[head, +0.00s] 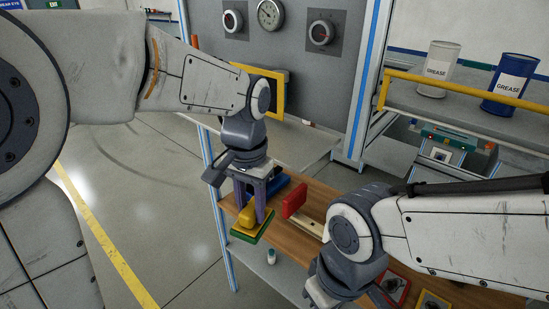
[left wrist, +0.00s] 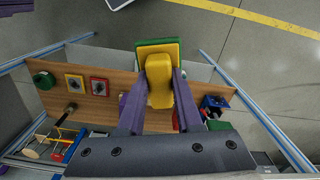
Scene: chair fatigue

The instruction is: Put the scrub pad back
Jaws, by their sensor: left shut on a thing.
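The scrub pad (head: 247,218) has a yellow grip on a green base. My left gripper (head: 253,203) is shut on its yellow part and holds it by the near left edge of the wooden bench top (head: 314,188). In the left wrist view the scrub pad (left wrist: 159,82) sits between the purple fingers of the left gripper (left wrist: 160,92), its green base showing past the yellow. Whether the base touches the bench cannot be told. My right gripper (head: 330,288) is low in the head view, its fingers mostly hidden or cut off.
A red block (head: 294,200) stands on the bench beside the left gripper. A blue bin (left wrist: 214,103) is right of it in the left wrist view. A small bottle (head: 271,256) stands on the lower shelf.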

